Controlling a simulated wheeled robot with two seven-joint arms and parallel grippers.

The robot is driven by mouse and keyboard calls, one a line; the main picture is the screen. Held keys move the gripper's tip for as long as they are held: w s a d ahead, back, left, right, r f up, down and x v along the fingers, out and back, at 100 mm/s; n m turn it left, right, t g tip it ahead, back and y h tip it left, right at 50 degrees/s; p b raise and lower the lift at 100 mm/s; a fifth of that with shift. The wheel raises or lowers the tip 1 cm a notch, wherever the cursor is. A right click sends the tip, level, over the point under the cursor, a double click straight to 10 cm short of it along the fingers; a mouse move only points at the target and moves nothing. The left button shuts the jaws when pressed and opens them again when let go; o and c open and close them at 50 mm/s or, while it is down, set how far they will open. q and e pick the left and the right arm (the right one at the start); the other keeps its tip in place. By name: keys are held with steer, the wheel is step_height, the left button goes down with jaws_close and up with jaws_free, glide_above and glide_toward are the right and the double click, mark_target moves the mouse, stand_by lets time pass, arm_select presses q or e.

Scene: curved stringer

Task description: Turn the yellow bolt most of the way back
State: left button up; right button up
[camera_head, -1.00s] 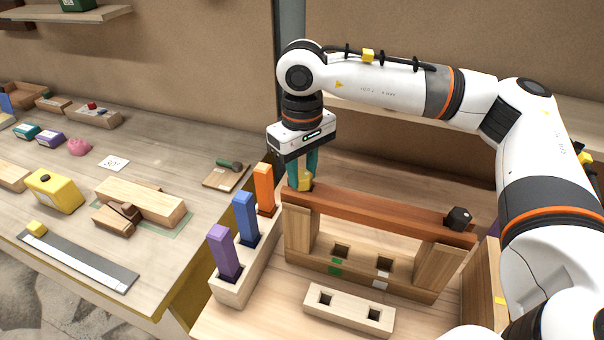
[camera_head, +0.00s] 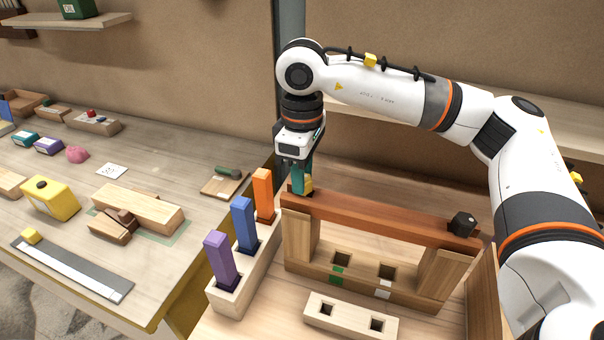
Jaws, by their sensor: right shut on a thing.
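The yellow bolt (camera_head: 309,184) stands at the left end of the reddish-brown beam (camera_head: 385,214), which lies across two wooden uprights. My right gripper (camera_head: 302,188) points straight down over that end and is shut on the bolt. Its teal fingers hide part of the bolt. A black bolt head (camera_head: 463,224) sits on the right end of the beam. My left gripper is not in view.
A wooden rack (camera_head: 238,290) with purple, blue and orange blocks stands close left of the beam. A pale block with two square holes (camera_head: 349,318) lies in front. The left table (camera_head: 150,277) holds several blocks and a yellow box (camera_head: 50,201).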

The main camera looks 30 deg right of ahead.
steer(key=o, duration=1.1)
steer(key=shift+f+m+b, duration=0.15)
steer(key=shift+m+b, duration=0.2)
steer(key=shift+m, duration=0.35)
steer(key=shift+m+b, duration=0.3)
steer(key=shift+m, duration=0.5)
steer(key=m, duration=0.3)
steer(key=m+b, duration=0.1)
steer(key=m, duration=0.5)
steer(key=shift+b, duration=0.3)
